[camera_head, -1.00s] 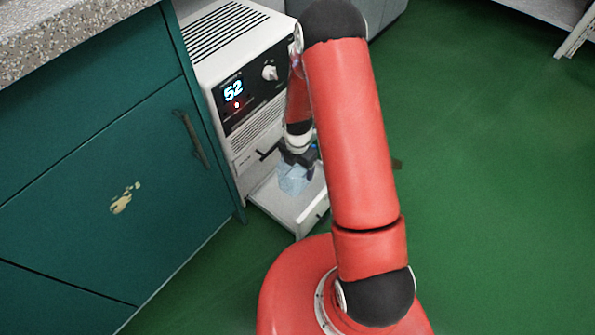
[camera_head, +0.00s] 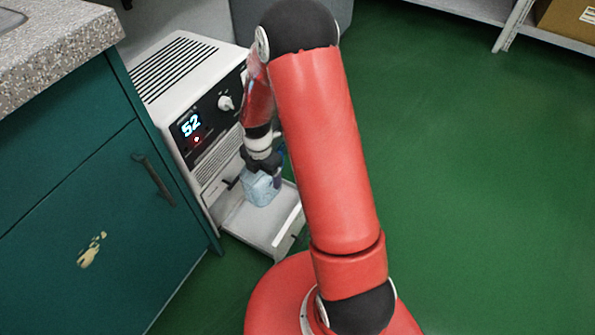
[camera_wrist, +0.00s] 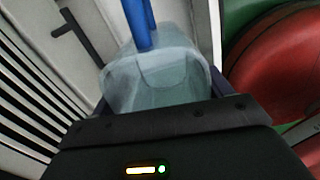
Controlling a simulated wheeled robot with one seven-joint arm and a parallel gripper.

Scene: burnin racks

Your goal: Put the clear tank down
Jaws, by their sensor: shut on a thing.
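The clear tank (camera_head: 261,190) is a pale bluish see-through box, below my gripper (camera_head: 262,168) in the head view. My gripper is shut on it. In the wrist view the tank (camera_wrist: 155,85) sits between the fingers of my gripper (camera_wrist: 160,95), its far side and walls showing. A blue upright piece (camera_wrist: 137,22) shows at its far end; I cannot tell if it belongs to the tank. The tank is over the pulled-out white drawer (camera_head: 240,218) of the machine. Whether its bottom touches the drawer is unclear.
The white machine (camera_head: 187,70) has vents, a knob and a display reading 52. A teal cabinet (camera_head: 100,200) with a speckled counter (camera_head: 60,45) stands close on the left. Green floor (camera_head: 455,180) is open on the right, with a shelf (camera_head: 470,12) beyond.

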